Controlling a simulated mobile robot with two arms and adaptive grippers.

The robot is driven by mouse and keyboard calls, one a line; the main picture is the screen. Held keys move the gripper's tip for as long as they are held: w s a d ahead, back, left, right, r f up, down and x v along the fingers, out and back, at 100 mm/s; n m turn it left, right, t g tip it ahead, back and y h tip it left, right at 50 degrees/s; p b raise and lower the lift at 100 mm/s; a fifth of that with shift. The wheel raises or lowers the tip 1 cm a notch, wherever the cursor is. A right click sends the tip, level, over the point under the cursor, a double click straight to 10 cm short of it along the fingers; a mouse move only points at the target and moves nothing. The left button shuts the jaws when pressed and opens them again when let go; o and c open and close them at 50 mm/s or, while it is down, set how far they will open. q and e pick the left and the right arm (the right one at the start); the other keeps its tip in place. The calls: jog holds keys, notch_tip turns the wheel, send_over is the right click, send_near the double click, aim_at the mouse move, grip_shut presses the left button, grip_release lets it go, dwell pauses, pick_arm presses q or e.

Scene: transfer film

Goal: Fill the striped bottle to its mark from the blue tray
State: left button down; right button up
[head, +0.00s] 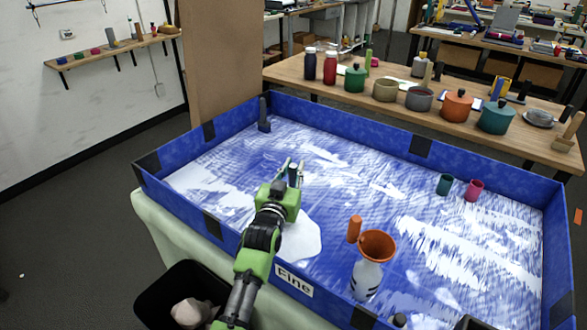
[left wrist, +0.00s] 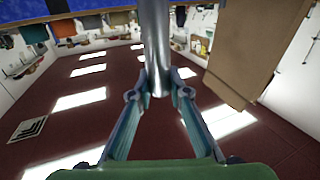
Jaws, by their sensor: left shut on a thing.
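The striped bottle (head: 367,283), white with dark bands, stands upright inside the blue tray (head: 500,165) near its front wall. An orange funnel (head: 378,244) sits in its mouth, and an orange upright piece (head: 354,229) rises beside it. I cannot make out the fill mark. White material streaks the tray's blue floor. My right gripper is out of view.
A teal cup (head: 444,184) and a magenta cup (head: 474,190) stand at the tray's right. A dark post (head: 263,115) is in the back-left corner. Pots and jars fill the table (head: 300,70) behind. A black bin (head: 165,290) stands at front left.

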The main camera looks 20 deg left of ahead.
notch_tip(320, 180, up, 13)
jog(key=p, duration=1.1)
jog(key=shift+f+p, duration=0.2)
jog(key=shift+p, duration=0.2)
